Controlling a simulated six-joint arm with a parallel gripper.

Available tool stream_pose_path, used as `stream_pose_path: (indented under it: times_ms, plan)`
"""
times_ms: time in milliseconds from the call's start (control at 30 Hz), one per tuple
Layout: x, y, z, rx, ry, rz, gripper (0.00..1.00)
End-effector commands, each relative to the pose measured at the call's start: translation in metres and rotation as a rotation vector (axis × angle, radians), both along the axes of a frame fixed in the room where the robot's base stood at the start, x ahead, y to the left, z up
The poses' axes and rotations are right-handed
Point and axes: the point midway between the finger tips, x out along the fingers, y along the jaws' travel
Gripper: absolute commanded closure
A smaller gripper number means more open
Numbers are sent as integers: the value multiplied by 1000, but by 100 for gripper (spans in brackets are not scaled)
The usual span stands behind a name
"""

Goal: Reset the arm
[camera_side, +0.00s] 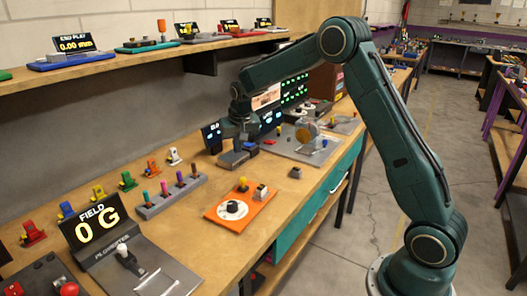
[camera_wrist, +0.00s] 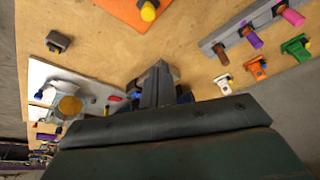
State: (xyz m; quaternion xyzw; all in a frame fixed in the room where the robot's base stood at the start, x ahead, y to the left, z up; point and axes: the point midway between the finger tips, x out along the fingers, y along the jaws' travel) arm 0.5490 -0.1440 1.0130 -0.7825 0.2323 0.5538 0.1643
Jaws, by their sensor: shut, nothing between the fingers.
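My arm reaches over the wooden bench from the right. In the side view my gripper (camera_side: 236,156) points down over the bench toward the back, left of a grey plate. In the wrist view my gripper (camera_wrist: 158,72) shows its fingers together with nothing between them. A grey bar with coloured sliders (camera_side: 172,197) stands on the bench to the left of the gripper; it also shows in the wrist view (camera_wrist: 243,30), apart from the fingers. I cannot tell the exact height of the fingertips above the bench.
An orange panel (camera_side: 238,207) with a dial stands in front. A small dark block (camera_side: 296,173) sits alone near the bench edge. A grey plate (camera_side: 310,148) with knobs lies to the right. A "0 G" display (camera_side: 97,221) stands front left. Bare wood lies between them.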

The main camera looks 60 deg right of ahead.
Motion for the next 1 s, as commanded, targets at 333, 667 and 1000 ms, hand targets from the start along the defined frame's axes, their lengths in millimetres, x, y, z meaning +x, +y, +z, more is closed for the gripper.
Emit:
stream_pose_path:
  times_ms: [333, 667, 1000]
  plan:
    - [-21, 16, 34, -1, -16, 45, 100]
    - [-81, 52, 94, -2, -43, 147, 100]
    - [-156, 85, 137, -7, -70, 260, 100]
